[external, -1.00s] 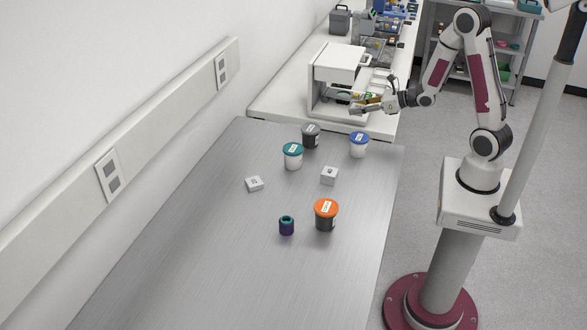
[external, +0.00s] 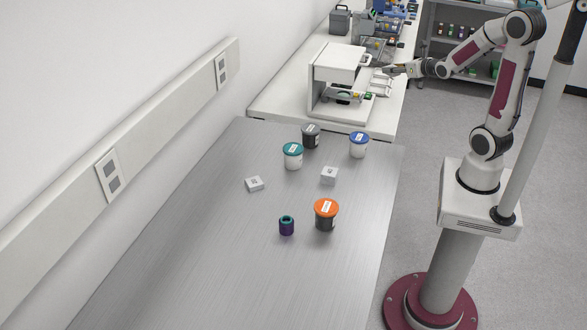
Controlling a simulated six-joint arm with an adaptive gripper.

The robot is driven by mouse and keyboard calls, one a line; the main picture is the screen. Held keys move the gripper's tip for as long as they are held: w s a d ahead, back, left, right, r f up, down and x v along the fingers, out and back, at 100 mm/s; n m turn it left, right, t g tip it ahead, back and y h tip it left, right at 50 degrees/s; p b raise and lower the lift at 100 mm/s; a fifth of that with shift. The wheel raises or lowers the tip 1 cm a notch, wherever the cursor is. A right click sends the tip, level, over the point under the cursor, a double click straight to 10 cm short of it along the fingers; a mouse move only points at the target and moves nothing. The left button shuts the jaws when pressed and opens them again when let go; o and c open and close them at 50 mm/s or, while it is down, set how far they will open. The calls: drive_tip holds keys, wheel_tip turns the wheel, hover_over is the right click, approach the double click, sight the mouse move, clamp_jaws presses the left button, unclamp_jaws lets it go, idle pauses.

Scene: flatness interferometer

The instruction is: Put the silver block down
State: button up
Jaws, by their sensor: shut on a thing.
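My gripper (external: 387,70) is at the far end of the scene, to the right of the white instrument (external: 336,62) and above the white rack or tray (external: 381,85) beside it. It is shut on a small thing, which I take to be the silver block. The block is too small and too hidden by the fingers to make out clearly. I cannot tell whether it touches the surface below. The stage (external: 345,97) in the instrument's opening holds small parts, one with orange and green on it.
The steel table in front (external: 190,270) holds lidded tubs, including an orange-lidded one (external: 326,214), a purple-teal cylinder (external: 287,226) and two small pale blocks (external: 254,184) (external: 329,175). A grey case (external: 340,21) and blue equipment stand farther back on the white bench.

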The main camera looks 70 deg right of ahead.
drive_tip(key=r, duration=0.1)
drive_tip(key=s+r, duration=0.1)
drive_tip(key=d+r, duration=0.1)
drive_tip(key=shift+s+d+m+h, duration=0.1)
drive_tip(key=shift+s+m+h, duration=0.2)
drive_tip(key=shift+h, duration=0.1)
drive_tip(key=shift+s+d+r, duration=0.2)
drive_tip(key=shift+s+d, duration=0.05)
drive_tip(key=shift+s, duration=0.05)
drive_tip(key=shift+w, duration=0.15)
